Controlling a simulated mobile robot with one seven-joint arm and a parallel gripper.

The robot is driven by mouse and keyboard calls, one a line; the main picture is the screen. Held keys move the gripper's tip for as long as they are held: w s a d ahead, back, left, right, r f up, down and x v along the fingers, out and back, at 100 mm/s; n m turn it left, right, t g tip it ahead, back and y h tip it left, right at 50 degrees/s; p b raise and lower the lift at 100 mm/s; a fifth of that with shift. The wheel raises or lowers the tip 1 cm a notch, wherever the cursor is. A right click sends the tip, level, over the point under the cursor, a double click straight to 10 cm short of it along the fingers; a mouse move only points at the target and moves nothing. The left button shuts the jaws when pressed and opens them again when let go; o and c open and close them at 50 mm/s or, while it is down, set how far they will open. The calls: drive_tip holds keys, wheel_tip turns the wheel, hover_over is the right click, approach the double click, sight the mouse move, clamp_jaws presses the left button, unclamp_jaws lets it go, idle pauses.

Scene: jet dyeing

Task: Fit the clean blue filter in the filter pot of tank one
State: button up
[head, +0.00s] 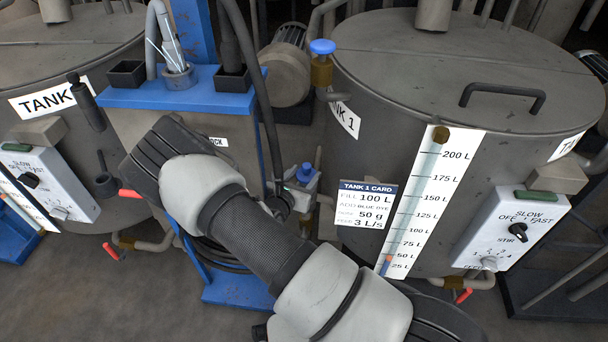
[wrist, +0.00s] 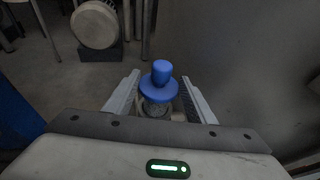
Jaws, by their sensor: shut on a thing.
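The blue filter (wrist: 160,84) stands between my fingers in the wrist view, with a round knob and wide flange on top and a grey mesh-like body below. My gripper (wrist: 159,98) is shut on it. In the head view, a small blue top (head: 305,172) that looks like the same filter shows between the blue stand and tank one (head: 360,110); my arm hides much of the area around it. The filter pot is not clearly visible, and I cannot tell whether the filter's lower end touches anything.
The blue stand (head: 180,97) with black cups is left of tank one. A blue-capped brass fitting (head: 321,68) is on tank one's left side. A round pump (head: 285,75) stands behind; it also shows in the wrist view (wrist: 97,25). A control box (head: 510,235) is at right.

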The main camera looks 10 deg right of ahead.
sight(304, 186)
drive_tip(key=shift+f, duration=2.35)
drive_tip(key=o, duration=1.2)
wheel_tip(304, 186, up, 10)
drive_tip(key=p, duration=0.3)
